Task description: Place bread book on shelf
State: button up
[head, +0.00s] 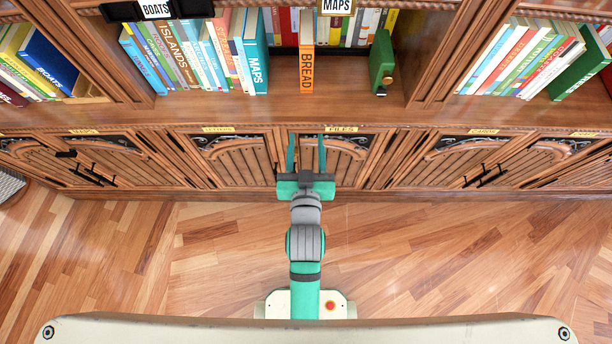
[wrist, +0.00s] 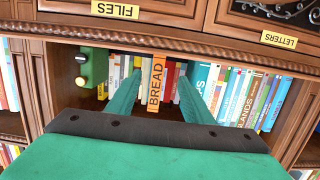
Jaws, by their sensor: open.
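The bread book (head: 306,68) is orange with "BREAD" on its spine. It stands upright on the middle shelf (head: 343,108), in front of or among a row of other books, with its spine facing out. My gripper (head: 306,142) is open and empty, its two green fingers pointing at the bookcase. In the head view the fingertips appear short of the book, over the cabinet doors. In the wrist view the book (wrist: 157,82) shows between the two fingers of my gripper (wrist: 156,88), apart from both. Its back part is hidden.
A green object (head: 381,63), perhaps a bookend, stands right of the bread book, with bare shelf between. A teal MAPS book (head: 256,54) stands to its left. Wooden uprights flank the bay. Cabinet doors (head: 232,158) lie below, and the wooden floor (head: 440,250) is clear.

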jog(key=s+f, duration=0.3)
jog(key=s, duration=2.2)
jog(key=shift+s+f+g, duration=0.15)
jog(key=shift+g, duration=0.15)
